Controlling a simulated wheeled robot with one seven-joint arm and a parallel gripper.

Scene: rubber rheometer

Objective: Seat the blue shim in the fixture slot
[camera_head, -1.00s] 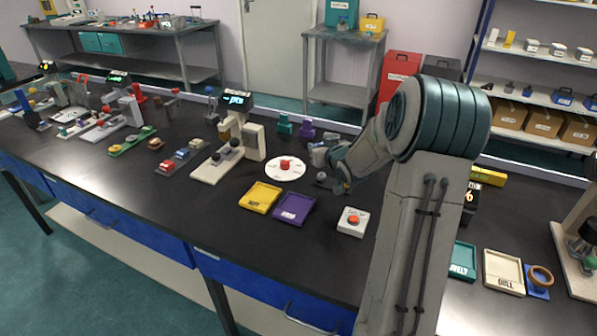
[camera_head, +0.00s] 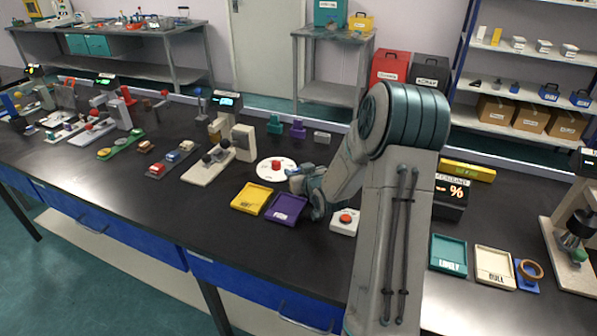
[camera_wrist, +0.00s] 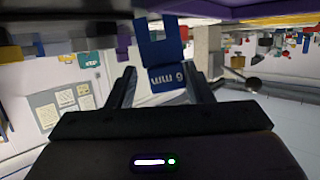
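In the head view my gripper (camera_head: 302,181) is low over the bench, beside the white disc with the red knob (camera_head: 278,164) and behind the purple tray (camera_head: 287,209). My arm partly hides it. A beige instrument with dark balls (camera_head: 243,143) stands to its left. I cannot make out the fixture slot.
A yellow tray (camera_head: 250,197) lies left of the purple one. A white box with a red button (camera_head: 345,220) is close on the right. Small teal (camera_head: 275,125), purple (camera_head: 298,129) and grey (camera_head: 321,138) blocks stand behind. The bench's front strip is clear.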

